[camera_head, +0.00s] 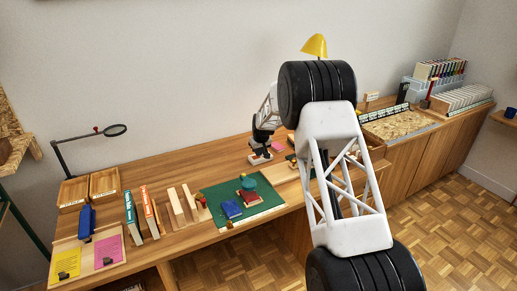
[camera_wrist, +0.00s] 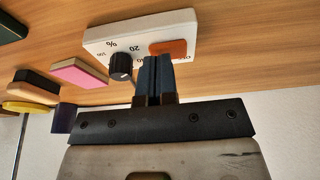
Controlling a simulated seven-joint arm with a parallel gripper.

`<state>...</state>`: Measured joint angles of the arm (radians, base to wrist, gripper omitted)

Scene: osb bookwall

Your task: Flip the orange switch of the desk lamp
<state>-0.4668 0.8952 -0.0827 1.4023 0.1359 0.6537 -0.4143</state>
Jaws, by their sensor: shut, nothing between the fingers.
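The orange switch (camera_wrist: 169,47) is set in a white control box (camera_wrist: 122,42) that also carries a black knob (camera_wrist: 121,64) and printed numbers. In the wrist view my gripper (camera_wrist: 157,60) has its fingers shut together and empty. The fingertips are right at the near edge of the orange switch; I cannot tell whether they touch it. In the head view the white box (camera_head: 259,159) is on the desk just below my gripper (camera_head: 258,149). The yellow lamp shade (camera_head: 315,45) rises behind my arm, which hides the rest of the lamp.
A pink block (camera_wrist: 78,73) lies beside the box, with black and yellow pieces (camera_wrist: 26,107) further left. A green mat (camera_head: 214,193) with books is in front of the box. Standing books (camera_head: 132,217) and wooden trays (camera_head: 104,182) are at the left.

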